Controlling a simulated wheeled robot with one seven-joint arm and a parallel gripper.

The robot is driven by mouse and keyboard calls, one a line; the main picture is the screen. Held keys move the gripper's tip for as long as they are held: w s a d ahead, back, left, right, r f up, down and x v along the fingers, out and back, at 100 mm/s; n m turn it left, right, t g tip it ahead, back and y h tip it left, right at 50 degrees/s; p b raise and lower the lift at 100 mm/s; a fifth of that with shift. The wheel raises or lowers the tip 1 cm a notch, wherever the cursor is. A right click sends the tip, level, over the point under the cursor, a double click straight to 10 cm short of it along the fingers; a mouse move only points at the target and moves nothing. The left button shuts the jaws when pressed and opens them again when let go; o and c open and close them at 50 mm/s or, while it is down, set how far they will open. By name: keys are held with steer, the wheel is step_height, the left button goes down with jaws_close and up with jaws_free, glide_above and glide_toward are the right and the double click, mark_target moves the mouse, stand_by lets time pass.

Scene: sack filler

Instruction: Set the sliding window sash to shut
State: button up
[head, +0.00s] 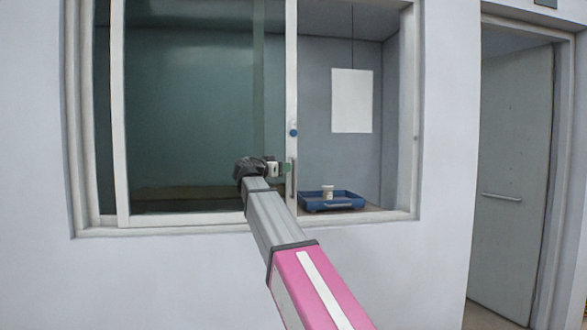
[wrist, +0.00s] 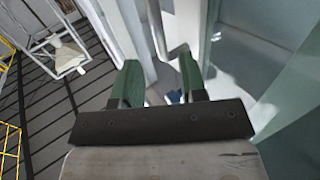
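The sliding window sash (head: 291,60) is a white-framed glass pane. Its right stile stands well left of the window frame's right jamb, so there is an open gap on the right. A slim grey upright handle (head: 292,180) is on the stile, below a blue dot. My gripper (head: 282,169) is at handle height, just left of the handle in the head view. In the wrist view my gripper (wrist: 160,85) has its green fingers apart, with white frame and part of a grey bar showing beyond and between them. I cannot tell whether a finger touches the handle.
Through the gap, a blue tray (head: 345,206) with a small white cup (head: 327,192) sits on the sill or counter inside. A white sheet (head: 352,101) hangs behind. A grey door (head: 512,180) stands at the right. The wrist view shows yellow railings (wrist: 10,150) at left.

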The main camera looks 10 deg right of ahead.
steer(key=x, duration=0.6)
steer(key=shift+w+d, duration=0.1)
steer(key=shift+w, duration=0.05)
jaws_close()
